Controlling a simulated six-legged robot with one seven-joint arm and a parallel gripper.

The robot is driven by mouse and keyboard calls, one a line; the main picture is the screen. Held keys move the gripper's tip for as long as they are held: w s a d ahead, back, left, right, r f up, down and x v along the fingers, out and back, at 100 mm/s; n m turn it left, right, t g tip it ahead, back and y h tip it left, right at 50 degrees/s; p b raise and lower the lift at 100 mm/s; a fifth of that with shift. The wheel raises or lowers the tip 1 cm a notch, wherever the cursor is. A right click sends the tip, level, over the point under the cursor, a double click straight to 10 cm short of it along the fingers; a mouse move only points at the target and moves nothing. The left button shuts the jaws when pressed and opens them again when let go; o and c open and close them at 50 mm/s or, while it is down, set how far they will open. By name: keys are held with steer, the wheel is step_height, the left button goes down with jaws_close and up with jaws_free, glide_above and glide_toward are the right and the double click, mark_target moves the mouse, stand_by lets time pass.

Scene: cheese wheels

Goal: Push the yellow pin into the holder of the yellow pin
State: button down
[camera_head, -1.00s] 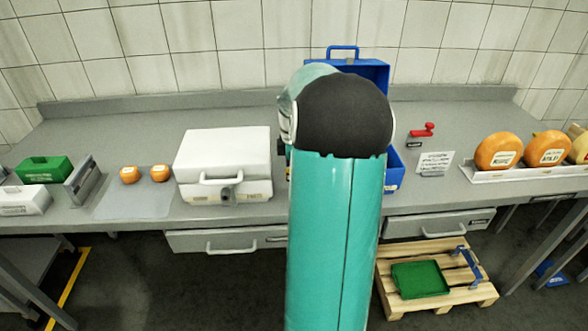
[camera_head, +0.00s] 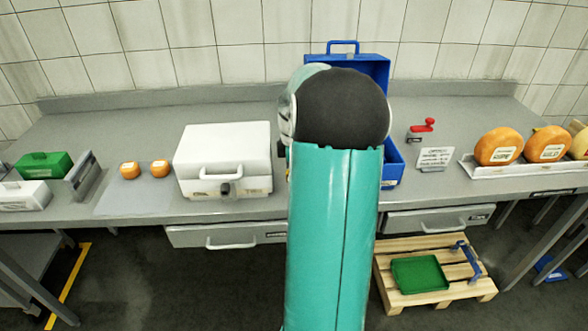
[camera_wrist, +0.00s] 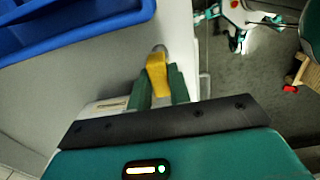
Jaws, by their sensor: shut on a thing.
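The yellow pin (camera_wrist: 156,72) is in the wrist view, between the two green fingers of my gripper (camera_wrist: 161,88), which is shut on it. A small grey rounded part shows at the pin's far end; I cannot tell whether it is the holder or whether the pin sits in it. In the head view, my own arm hides the gripper and the pin. The holder of the yellow pin cannot be clearly made out in either view.
An open blue box (camera_head: 345,62) stands behind my arm; its edge also fills the wrist view's upper left (camera_wrist: 75,28). A white case (camera_head: 222,150) stands left of my arm. A red-handled item (camera_head: 423,126) and cheese wheels (camera_head: 499,146) are at right. A pallet (camera_head: 392,291) lies below.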

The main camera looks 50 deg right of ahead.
steer(key=shift+f, duration=0.9)
steer(key=c, duration=1.2)
jaws_free()
steer(key=shift+r, duration=0.1)
step_height(320, 180, up, 14)
